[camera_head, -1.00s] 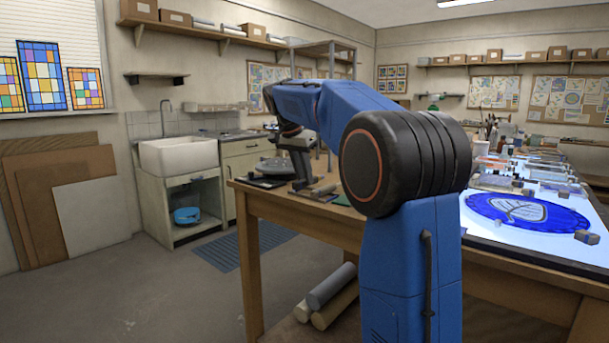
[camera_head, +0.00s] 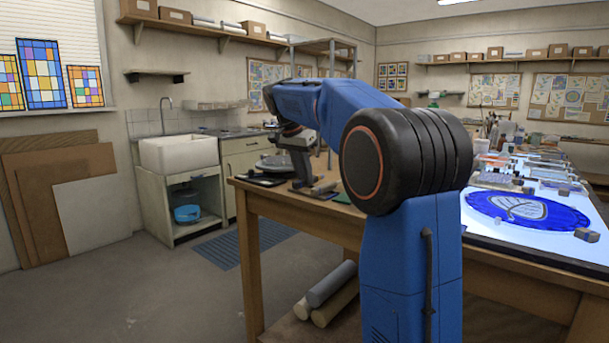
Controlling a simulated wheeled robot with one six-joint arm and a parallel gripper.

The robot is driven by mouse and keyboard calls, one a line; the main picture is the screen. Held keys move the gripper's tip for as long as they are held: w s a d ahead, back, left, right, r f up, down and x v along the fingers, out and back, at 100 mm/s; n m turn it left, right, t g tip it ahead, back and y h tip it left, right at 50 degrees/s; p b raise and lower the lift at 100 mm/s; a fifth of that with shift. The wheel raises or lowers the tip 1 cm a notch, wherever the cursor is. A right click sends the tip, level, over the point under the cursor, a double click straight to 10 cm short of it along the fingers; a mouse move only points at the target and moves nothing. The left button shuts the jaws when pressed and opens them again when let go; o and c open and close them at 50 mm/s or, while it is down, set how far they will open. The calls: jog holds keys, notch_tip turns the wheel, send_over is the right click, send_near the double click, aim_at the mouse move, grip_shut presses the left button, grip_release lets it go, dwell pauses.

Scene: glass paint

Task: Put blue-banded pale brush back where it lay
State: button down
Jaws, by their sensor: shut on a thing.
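My gripper (camera_head: 303,183) points down low over the left end of the wooden worktable (camera_head: 290,207), below the bent blue arm. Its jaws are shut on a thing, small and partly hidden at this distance. I cannot make out the blue band or pale handle of the brush. Just right of the fingertips, a small tan piece (camera_head: 324,188) lies on a dark flat piece. I cannot tell whether the gripper touches the table.
A grey round plate (camera_head: 276,163) and a dark flat tray (camera_head: 262,180) lie left of the gripper. A green mat edge (camera_head: 342,199) shows beside my arm. The lit table with a blue glass disc (camera_head: 525,211) and several blocks is at right. My arm hides the table's middle.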

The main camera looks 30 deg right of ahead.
jog(key=shift+f, duration=0.3)
dwell(0.5)
jog(key=c, duration=1.6)
grip_release()
jog(key=v, duration=1.7)
jog(key=shift+r, duration=0.2)
jog(key=s+a+f+n+t+y, duration=0.1)
jog(key=s+a+f+n, duration=0.3)
jog(key=s+f, duration=0.8)
jog(key=s+a+f+n+t+y, duration=0.1)
jog(key=s+a+f+n, duration=0.3)
jog(key=s+f, duration=0.9)
jog(key=s+a+f+n+t+y, duration=0.1)
jog(key=s+a+f+n, duration=0.3)
jog(key=s+f, duration=0.8)
jog(key=shift+s+a+f+n+y, duration=0.1)
jog(key=shift+f+n+y, duration=0.2)
jog(key=shift+f+n, duration=0.35)
jog(key=shift+s+a+f+n+y, duration=0.15)
jog(key=shift+f+n+y, duration=0.2)
jog(key=shift+f, duration=0.5)
